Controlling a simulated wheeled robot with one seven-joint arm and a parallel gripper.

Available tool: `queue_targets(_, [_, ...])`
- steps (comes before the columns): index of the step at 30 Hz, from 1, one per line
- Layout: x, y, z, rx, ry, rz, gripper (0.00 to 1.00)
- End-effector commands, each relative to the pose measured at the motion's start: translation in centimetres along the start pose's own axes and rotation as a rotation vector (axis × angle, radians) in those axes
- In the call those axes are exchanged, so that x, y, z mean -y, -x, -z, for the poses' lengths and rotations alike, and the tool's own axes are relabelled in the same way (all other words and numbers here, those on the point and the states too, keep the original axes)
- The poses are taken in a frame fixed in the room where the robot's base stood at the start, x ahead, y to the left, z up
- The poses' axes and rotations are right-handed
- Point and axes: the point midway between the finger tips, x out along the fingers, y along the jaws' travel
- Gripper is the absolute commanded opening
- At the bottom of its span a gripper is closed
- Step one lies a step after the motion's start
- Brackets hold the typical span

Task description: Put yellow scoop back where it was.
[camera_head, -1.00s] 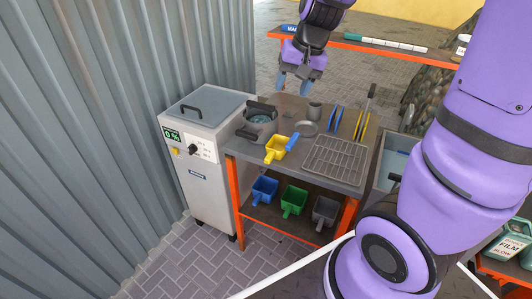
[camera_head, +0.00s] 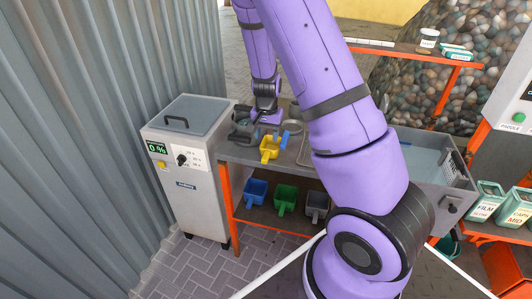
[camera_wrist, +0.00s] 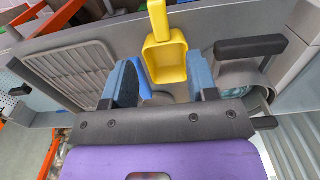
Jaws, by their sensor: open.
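The yellow scoop (camera_head: 269,149) sits at the front edge of the grey bench top (camera_head: 236,152), its handle pointing toward the front. In the wrist view the yellow scoop (camera_wrist: 165,58) lies just beyond the gap between my fingers, its handle pointing away. My gripper (camera_head: 266,133) is low over the bench behind the scoop, pointing down. In the wrist view my gripper (camera_wrist: 162,75) is open, with blue-grey fingers to either side of the scoop's near end. I cannot tell whether the fingers touch it.
A blue handle (camera_head: 284,141) lies right beside the scoop. A grey pot (camera_head: 242,128) stands to the left. A wire rack (camera_wrist: 75,68) shows in the wrist view. Blue (camera_head: 256,189), green (camera_head: 286,196) and grey (camera_head: 317,203) scoops hang below the bench top.

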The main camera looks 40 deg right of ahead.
Motion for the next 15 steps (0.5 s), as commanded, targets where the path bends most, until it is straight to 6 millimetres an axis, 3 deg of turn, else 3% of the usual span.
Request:
queue_targets(9, [-0.1, -4.4, -0.1, 0.003, -0.002, -0.002, 0.53])
queue_targets(15, [0.0, -5.5, -0.1, 0.002, -0.002, -0.001, 0.53])
